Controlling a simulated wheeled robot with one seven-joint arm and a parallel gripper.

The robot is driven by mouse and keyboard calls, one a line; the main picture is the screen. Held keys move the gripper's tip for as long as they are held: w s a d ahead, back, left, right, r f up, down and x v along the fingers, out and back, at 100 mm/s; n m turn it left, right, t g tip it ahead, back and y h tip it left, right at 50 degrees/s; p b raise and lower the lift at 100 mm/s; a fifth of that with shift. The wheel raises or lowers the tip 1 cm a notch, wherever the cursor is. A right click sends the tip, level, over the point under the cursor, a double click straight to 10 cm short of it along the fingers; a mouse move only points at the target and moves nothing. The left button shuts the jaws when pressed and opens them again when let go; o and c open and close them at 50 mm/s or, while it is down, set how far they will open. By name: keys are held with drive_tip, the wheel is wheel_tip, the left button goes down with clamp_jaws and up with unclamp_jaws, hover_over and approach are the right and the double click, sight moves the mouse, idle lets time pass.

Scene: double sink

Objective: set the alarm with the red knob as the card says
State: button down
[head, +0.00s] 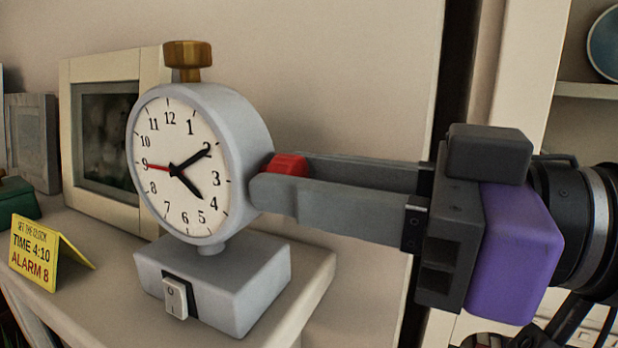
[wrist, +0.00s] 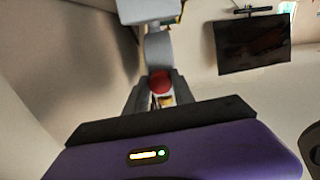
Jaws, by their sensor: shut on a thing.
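The grey clock (head: 240,118) stands upright on its block base in the head view. Its black hands read about 4:10, and its thin red alarm hand (head: 155,167) points at about 9. The yellow card (head: 36,254) stands to its left and reads "TIME 4:10" and "ALARM 8". The red knob (head: 288,165) is on the clock's right side, and it also shows in the wrist view (wrist: 159,82). My gripper (head: 276,178) reaches in from the right and is shut on the red knob, its near finger hiding part of it.
A brass knob (head: 187,58) tops the clock. A white rocker switch (head: 174,298) is on the front of its base. A cream picture frame (head: 68,150) stands close behind on the left. The shelf edge (head: 318,285) is just right of the base.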

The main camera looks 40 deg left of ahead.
drive_tip(key=shift+f, duration=0.1)
drive_tip(key=n+b, duration=0.5)
drive_tip(key=b, duration=0.2)
drive_tip(key=shift+n, duration=0.3)
idle(0.4)
drive_tip(key=c, duration=1.1)
unclamp_jaws()
drive_tip(key=shift+o, duration=0.2)
